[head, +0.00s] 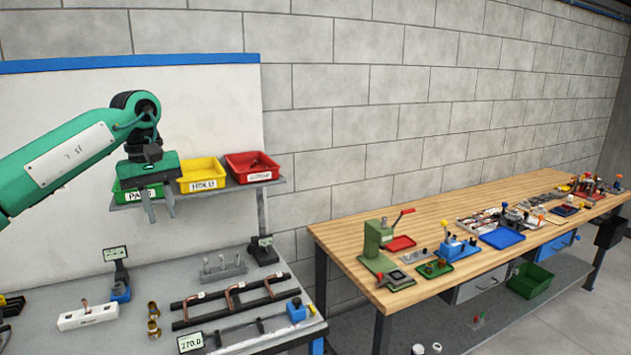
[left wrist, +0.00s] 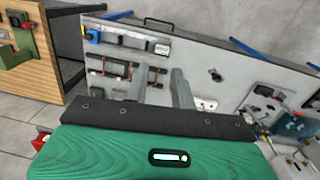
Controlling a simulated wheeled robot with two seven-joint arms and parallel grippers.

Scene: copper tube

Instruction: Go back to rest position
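My left gripper (head: 159,205) hangs from the green left arm in front of the bin shelf, with its fingers pointing down. Its two grey fingers are apart with nothing between them; they also show in the left wrist view (left wrist: 160,84) above the grey workbench. My right gripper is not in either view. Another bent copper piece sits in a white block (head: 88,316) at the bench's left.
A shelf holds a green bin (head: 125,195), a yellow bin (head: 203,174) and a red bin (head: 252,166), near my left gripper. Two brass fittings (head: 153,319) and a blue device (head: 296,310) are on the grey bench. A wooden workbench (head: 345,240) with tools stands right, across a gap.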

